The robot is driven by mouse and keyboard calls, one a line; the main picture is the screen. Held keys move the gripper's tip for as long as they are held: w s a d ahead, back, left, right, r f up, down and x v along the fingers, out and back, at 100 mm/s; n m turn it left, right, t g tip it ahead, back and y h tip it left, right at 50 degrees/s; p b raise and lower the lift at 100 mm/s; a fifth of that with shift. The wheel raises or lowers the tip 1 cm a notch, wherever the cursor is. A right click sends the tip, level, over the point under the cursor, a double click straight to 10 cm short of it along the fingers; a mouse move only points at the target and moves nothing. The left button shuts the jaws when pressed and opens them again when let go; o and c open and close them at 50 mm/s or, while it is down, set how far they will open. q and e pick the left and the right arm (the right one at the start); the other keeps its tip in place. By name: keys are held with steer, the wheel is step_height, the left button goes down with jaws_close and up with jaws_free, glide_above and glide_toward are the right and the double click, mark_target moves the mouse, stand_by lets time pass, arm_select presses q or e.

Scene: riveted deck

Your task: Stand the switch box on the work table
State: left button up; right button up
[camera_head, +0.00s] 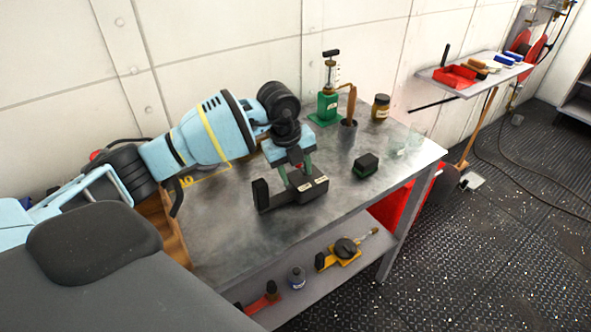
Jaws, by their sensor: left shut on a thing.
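My left gripper (300,175) comes down from the left over the work table (225,225). It is shut on a dark box with small pale labels, which looks like the switch box (294,194). The box lies low and long, with a thicker black block upright at its left end. It is at or just above the tabletop; I cannot tell whether it touches. The fingers hide part of its top. My right gripper is not in view.
A small black and green block (366,166) lies right of the box. The lower shelf (310,290) holds tools. The front tabletop is clear.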

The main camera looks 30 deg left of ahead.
mark_target(287, 191)
arm_select(q)
steer(key=o, duration=1.2)
steer(key=r, duration=0.4)
steer(key=s+r, duration=0.1)
steer(key=r, duration=0.3)
steer(key=s+a+r, duration=0.1)
steer(key=r, duration=0.2)
steer(key=shift+a+r+p, duration=0.1)
steer(key=shift+r+p, duration=0.2)
steer(key=shift+r, duration=0.1)
